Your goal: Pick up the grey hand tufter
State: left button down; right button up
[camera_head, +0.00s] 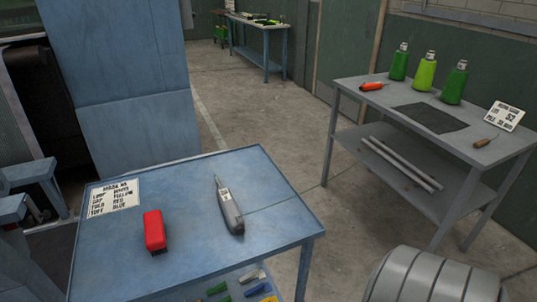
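The grey hand tufter (228,208) lies on the blue table (270,190) in front of me, right of the table's middle. It has a thick grey body with a small white label and a thin pointed tip. The tip points away from me and slightly left; the thick end is nearer. Nothing touches it from above. Neither of my grippers shows in the head view.
A red block-like tool (154,232) and a printed card (113,197) lie left of the tufter. Coloured items (250,277) sit below the tabletop. A grey bench (380,90) with green bottles (424,73) stands right. A ribbed grey drum (435,277) is at lower right.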

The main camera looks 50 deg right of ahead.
aim_at(230, 213)
jog(key=z, duration=1.15)
jog(key=u, duration=1.75)
jog(key=z, duration=1.75)
jog(key=k+j+z, duration=0.1)
jog(key=j+z, duration=0.15)
jog(key=z, duration=0.2)
jog(key=k+j+z, duration=0.15)
jog(key=z, duration=0.25)
jog(key=k+j+z, duration=0.2)
jog(key=z, duration=0.25)
jog(key=j, duration=0.1)
